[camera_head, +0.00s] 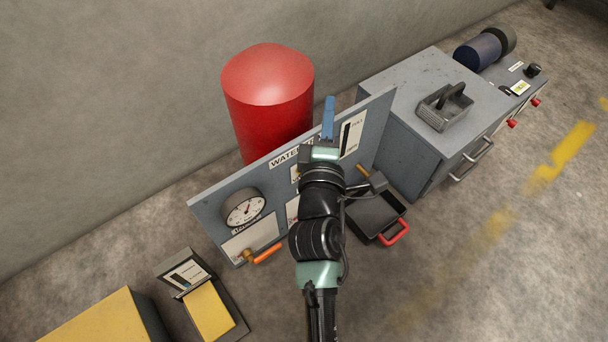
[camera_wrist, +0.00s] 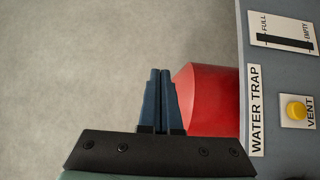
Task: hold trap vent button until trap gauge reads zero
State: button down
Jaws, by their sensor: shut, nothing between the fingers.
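The yellow vent button (camera_wrist: 296,111) sits on a white plate marked VENT, at the right of the wrist view. In the head view my arm hides it. A level gauge (camera_wrist: 283,32) marked FULL and EMPTY is on the same panel; it also shows in the head view (camera_head: 351,134). I cannot read its level surely. A round dial gauge (camera_head: 245,208) is at the panel's left end, its reading too small to tell. My gripper (camera_wrist: 160,72) is shut and empty, its blue fingers apart from the button; in the head view it shows (camera_head: 329,104) near the panel's top edge.
The grey panel (camera_head: 378,118) bears a WATER TRAP label (camera_wrist: 256,112). A red tank (camera_head: 268,100) stands behind it. An orange-handled valve (camera_head: 266,254) is low left. A black tray (camera_head: 372,218) lies at the panel's foot. A grey cabinet (camera_head: 400,85) stands right.

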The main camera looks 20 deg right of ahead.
jog(key=s+f+n+g+b, duration=0.1)
jog(key=s+f+n+b, duration=0.2)
jog(key=f, duration=1)
jog(key=s+f+n+g+y+b, duration=0.1)
jog(key=s+f+n+g+b, duration=0.1)
jog(key=f, duration=1)
jog(key=shift+s+d+f+n+b, duration=0.35)
jog(key=shift+s+n+b, duration=0.25)
jog(key=shift+s, duration=0.35)
jog(key=w+a+b, duration=0.3)
jog(key=w+b, duration=0.1)
jog(key=w, duration=0.4)
jog(key=shift+w, duration=0.2)
jog(key=shift+a, duration=0.1)
jog(key=shift+w+a+b, duration=0.1)
jog(key=shift+w+b, duration=0.2)
jog(key=shift+w, duration=0.1)
